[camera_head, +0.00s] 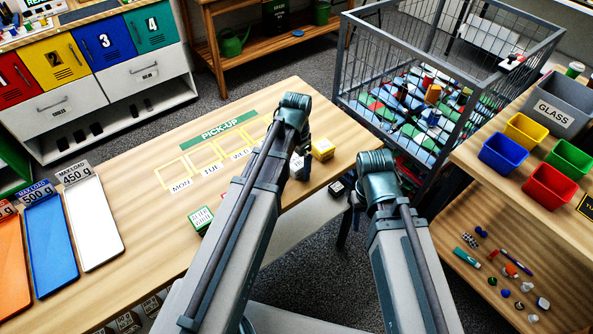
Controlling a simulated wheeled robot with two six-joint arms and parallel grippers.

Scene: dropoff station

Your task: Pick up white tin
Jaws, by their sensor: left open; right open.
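I cannot pick out a white tin with certainty. A white box with green marks (200,219) stands on the wooden table, left of my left arm. My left gripper (301,167) is open over the table's right part, partly hidden by my arm. Nothing shows held in either.
A pick-up grid (182,174) marked with days is on the table (130,262). White (95,225), blue (50,240) and orange trays (12,270) lie left. A wire cage (345,75) holds many items. A shelf with coloured bins (550,183) stands right.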

